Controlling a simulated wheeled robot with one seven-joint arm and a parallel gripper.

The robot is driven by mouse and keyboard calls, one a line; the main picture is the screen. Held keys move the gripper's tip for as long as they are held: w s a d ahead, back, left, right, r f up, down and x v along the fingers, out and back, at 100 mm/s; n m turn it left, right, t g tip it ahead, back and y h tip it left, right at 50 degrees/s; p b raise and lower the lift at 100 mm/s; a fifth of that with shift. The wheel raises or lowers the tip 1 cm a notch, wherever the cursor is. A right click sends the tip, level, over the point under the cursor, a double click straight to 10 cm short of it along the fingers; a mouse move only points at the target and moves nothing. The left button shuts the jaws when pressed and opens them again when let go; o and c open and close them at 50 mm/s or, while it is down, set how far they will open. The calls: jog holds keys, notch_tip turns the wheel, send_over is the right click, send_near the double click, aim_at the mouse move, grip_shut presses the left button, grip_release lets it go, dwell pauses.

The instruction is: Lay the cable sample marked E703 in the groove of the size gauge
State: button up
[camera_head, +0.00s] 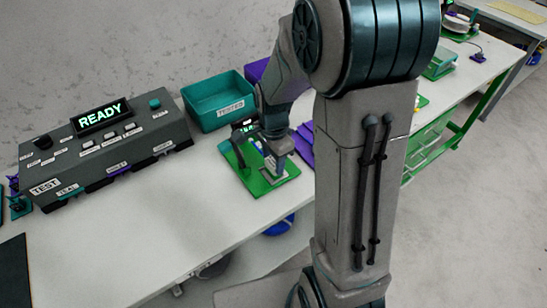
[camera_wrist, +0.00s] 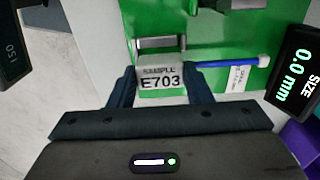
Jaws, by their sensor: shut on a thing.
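In the wrist view my gripper (camera_wrist: 160,76) is shut on a pale block (camera_wrist: 161,88) labelled "SAMPLE E703", with a finger at each side. A blue cable (camera_wrist: 225,64) shows to the right of the block, past the right finger, and ends in a pale tip. The size gauge has a green base plate (camera_wrist: 225,22) and a display (camera_wrist: 294,66) reading "SIZE 0.0 mm". A metal piece (camera_wrist: 160,43) lies just beyond the block; I cannot tell whether they touch. In the head view my gripper (camera_head: 279,147) is low over the gauge's green plate (camera_head: 258,187), hiding the sample.
A grey test console (camera_head: 105,150) reading "READY" stands left on the white table. A teal bin (camera_head: 218,100) marked "TESTED" stands behind the gauge. Purple things (camera_head: 303,145) lie to its right. A display reading "150" (camera_wrist: 12,50) shows in the wrist view.

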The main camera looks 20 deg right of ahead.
jog(key=shift+f+b, duration=0.8)
jog(key=shift+f, duration=0.25)
dwell(0.4)
jog(key=o, duration=1.1)
jog(key=shift+r, duration=0.1)
jog(key=shift+r+p, duration=3.1)
jog(key=shift+r, duration=0.85)
